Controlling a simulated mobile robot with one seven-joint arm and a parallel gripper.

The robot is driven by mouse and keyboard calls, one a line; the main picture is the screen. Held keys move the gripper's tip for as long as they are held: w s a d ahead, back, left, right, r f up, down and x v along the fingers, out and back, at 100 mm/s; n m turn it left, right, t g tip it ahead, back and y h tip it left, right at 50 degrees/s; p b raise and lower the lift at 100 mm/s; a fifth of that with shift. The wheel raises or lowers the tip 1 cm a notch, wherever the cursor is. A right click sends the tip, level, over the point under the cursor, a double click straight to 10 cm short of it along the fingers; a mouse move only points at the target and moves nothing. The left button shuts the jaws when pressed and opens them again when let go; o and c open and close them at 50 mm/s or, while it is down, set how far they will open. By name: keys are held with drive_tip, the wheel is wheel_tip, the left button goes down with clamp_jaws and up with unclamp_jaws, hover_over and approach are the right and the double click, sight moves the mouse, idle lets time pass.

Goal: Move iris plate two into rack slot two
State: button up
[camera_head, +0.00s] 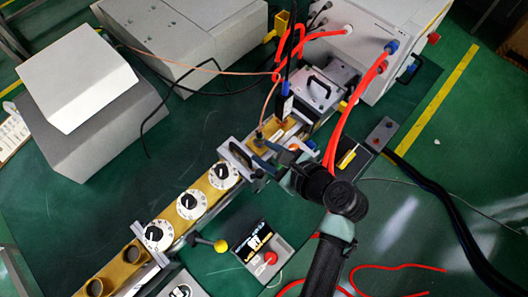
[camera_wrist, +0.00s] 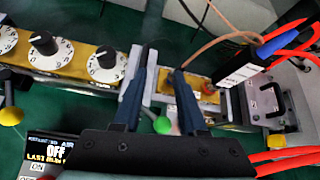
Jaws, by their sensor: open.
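My gripper (camera_head: 264,160) is open at the brass waveguide line, beside an upright grey plate (camera_head: 236,157) with a dark handle or opening. In the wrist view my gripper (camera_wrist: 164,72) has its two dark fingers apart, with the grey plate (camera_wrist: 133,72) by the left finger and a brass section (camera_wrist: 200,88) by the right one. The left finger covers part of the plate. I cannot tell whether a finger touches it, or which plate is iris plate two. I cannot make out a labelled rack slot two in either view.
Three white dials (camera_head: 190,204) line the brass waveguide. A yellow-ball lever (camera_head: 221,246) and a display box (camera_head: 262,246) stand in front. Red cables (camera_head: 345,115) and a grey block with a black handle (camera_head: 322,88) are close on the right. White cabinets (camera_head: 190,40) stand behind.

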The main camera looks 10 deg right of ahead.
sight(247, 157)
drive_tip(key=shift+m+y, duration=0.4)
drive_tip(key=shift+m, duration=0.5)
drive_tip(key=a+f+b, duration=0.2)
drive_tip(key=w+a+f+b, duration=0.1)
drive_tip(key=f+b, duration=0.1)
drive_tip(key=b, duration=0.1)
drive_tip(key=shift+w+a+f, duration=0.15)
drive_tip(key=shift+a+f, duration=0.2)
drive_tip(key=shift+w+a, duration=0.2)
drive_tip(key=shift+w, duration=0.1)
drive_tip(key=shift+x, duration=1.75)
clamp_jaws()
